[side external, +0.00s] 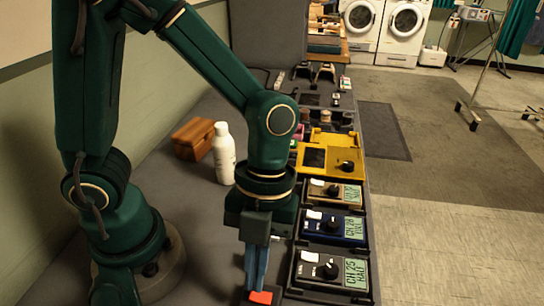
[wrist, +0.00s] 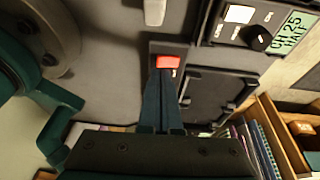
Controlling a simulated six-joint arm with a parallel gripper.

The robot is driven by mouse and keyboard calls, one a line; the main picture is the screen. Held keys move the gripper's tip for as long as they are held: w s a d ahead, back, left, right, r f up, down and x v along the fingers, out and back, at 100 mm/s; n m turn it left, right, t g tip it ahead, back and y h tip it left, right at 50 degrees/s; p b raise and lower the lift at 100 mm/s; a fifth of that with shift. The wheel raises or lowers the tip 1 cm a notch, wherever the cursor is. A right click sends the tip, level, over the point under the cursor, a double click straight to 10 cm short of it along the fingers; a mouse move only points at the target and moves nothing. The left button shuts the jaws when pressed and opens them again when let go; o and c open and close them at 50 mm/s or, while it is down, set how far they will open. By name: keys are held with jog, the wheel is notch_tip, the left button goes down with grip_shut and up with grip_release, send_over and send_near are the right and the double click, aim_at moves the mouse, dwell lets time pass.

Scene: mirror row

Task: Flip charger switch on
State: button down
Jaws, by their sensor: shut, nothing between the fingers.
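A red switch (side external: 261,297) sits on a dark strip at the bottom edge of the side view. It also shows in the wrist view (wrist: 168,62), on a dark plate (wrist: 170,46). My gripper (side external: 255,284) points down with its blue fingers together and empty. Its fingertips are right at the red switch; in the wrist view the fingertips (wrist: 162,74) overlap its near edge. I cannot tell whether they touch it. The switch's on or off position cannot be read. The nearest charger unit (side external: 331,270), labelled CH 25 HALF, lies just right of the switch.
A blue unit (side external: 333,226), a brown unit (side external: 331,193) and a yellow unit (side external: 330,155) continue the row behind. A white bottle (side external: 223,152) and a brown box (side external: 193,138) stand left of the row. In the wrist view, a wooden shelf with books (wrist: 262,142) is at lower right.

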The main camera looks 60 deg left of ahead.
jog(key=shift+a+f, duration=0.1)
jog(key=shift+f, duration=0.65)
jog(key=shift+s+a+f, duration=0.1)
jog(key=shift+s+f, duration=0.05)
jog(key=shift+f, duration=0.15)
jog(key=shift+w+d+r, duration=0.2)
jog(key=shift+w+d, duration=0.4)
jog(key=shift+r, duration=0.15)
